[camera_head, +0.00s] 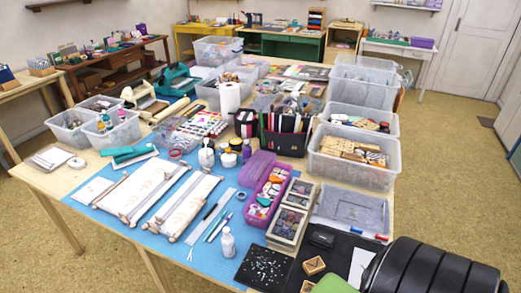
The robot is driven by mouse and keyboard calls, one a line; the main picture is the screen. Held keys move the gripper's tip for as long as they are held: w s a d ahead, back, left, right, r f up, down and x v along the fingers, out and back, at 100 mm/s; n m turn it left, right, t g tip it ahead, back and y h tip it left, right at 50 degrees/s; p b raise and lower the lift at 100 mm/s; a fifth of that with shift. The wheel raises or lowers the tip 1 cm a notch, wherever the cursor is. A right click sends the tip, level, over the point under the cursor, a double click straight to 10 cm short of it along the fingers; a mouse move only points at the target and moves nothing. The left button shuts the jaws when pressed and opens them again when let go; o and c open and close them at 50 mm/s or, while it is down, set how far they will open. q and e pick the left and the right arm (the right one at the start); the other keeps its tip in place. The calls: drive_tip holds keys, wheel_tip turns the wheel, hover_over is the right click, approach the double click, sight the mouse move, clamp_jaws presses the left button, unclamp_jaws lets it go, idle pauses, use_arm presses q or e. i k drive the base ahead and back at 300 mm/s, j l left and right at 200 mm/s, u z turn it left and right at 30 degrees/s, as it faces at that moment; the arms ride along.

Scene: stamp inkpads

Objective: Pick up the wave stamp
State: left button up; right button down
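Two small wooden stamp blocks lie at the near right part of the table: one (314,265) on the black mat with a dark mark on its top, the other (307,286) partly cut off by the lower frame edge. The marks are too small to tell which, if either, shows a wave. More wooden blocks fill a clear bin (340,170) at the right. A dark flat case (322,239), possibly an inkpad, lies just behind the nearer blocks.
The black mat (340,256) also holds a white card (359,268). A green object (335,284) is at the bottom edge. Nearby are a clear empty box (350,212), stacked trays (287,223), a purple box (266,194) and a white bottle (228,243). The table is crowded.

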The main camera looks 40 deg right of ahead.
sight(315, 265)
drive_tip(key=l+z, duration=0.1)
drive_tip(key=z, duration=0.35)
drive_tip(key=l+z, duration=0.1)
drive_tip(key=z, duration=0.35)
drive_tip(key=l+z, duration=0.1)
drive_tip(key=z, duration=0.75)
drive_tip(key=j+z, duration=0.25)
drive_tip(key=z, duration=0.2)
drive_tip(key=i+j+z, duration=0.1)
drive_tip(key=j+z, duration=0.3)
drive_tip(key=l, duration=0.1)
